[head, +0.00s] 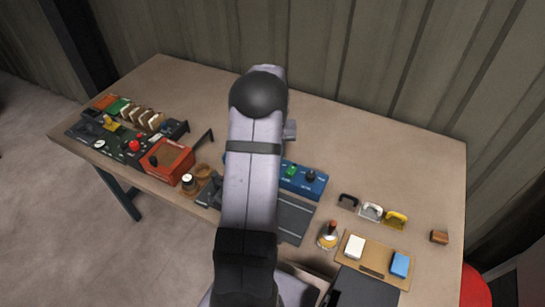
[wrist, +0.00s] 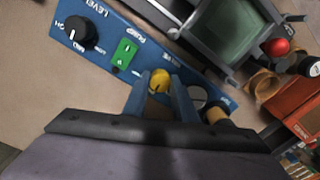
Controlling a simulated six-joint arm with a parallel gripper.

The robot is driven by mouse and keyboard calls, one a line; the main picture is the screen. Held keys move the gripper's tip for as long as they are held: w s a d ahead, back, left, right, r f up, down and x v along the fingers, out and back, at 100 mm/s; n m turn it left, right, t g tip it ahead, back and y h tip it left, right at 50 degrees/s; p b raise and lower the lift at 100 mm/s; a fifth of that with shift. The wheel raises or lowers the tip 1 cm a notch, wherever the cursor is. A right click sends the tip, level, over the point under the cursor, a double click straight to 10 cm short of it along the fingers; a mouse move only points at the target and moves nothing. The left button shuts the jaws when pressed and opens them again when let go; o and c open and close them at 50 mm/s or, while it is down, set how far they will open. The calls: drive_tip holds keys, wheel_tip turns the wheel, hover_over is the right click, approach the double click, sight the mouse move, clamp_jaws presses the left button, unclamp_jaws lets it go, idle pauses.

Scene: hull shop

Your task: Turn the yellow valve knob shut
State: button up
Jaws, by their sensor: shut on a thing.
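The yellow valve knob (wrist: 159,77) sits on the blue control panel (wrist: 195,68), just past a green switch (wrist: 124,53) and a black level knob (wrist: 77,33). My gripper (wrist: 160,88) is at the yellow knob, with one blue finger on each side, shut on it. The knob's lower part and the markings around it are hidden by the fingers. In the head view my arm covers the gripper and the yellow knob; only the right part of the blue panel (head: 304,181) shows clearly.
An orange-red box (head: 167,160) and a dark panel with small parts stand to the left. Black, white and yellow handles (head: 371,211) and a board with white and blue blocks (head: 372,270) lie to the right. The table's back right is clear.

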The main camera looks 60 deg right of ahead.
drive_tip(key=shift+d, duration=0.1)
drive_tip(key=o, duration=1)
drive_tip(key=shift+o, duration=0.2)
drive_tip(key=shift+r+b, duration=1.05)
drive_tip(key=shift+r, duration=2.7)
